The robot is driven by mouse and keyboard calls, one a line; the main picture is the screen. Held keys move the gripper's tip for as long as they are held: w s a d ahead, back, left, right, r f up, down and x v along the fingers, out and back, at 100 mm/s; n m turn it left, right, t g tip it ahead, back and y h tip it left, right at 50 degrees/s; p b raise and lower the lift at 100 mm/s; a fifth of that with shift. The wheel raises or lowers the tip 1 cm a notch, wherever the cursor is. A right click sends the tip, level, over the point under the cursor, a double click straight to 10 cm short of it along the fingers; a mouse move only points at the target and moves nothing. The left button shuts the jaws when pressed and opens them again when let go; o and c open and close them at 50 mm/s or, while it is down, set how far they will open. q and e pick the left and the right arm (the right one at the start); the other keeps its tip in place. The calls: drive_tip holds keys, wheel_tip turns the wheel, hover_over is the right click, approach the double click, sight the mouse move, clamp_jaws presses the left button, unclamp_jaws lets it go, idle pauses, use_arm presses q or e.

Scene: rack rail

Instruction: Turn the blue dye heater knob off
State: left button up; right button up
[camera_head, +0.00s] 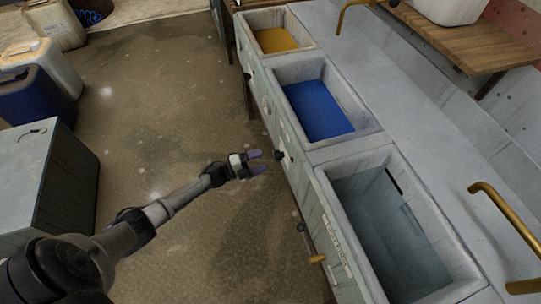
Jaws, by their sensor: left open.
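The blue dye (318,108) fills the middle basin of the counter. A small dark knob (279,155) sticks out from the counter front below this basin. My left gripper (259,161) reaches in from the left, with its two purple-tipped fingers open and pointing at the knob. A small gap shows between the fingertips and the knob, and nothing is between the fingers. The knob's setting is too small to read. My right gripper is not in view.
A yellow basin (276,40) lies beyond the blue one and a grey basin (385,225) nearer. Another dark knob (247,76) and a brass handle (317,259) stick out from the front. A grey cabinet (45,180) stands left. The floor between is clear.

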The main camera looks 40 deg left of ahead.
use_arm(q)
drive_tip(key=p+v, duration=0.1)
drive_tip(key=v, duration=0.6)
idle(0.6)
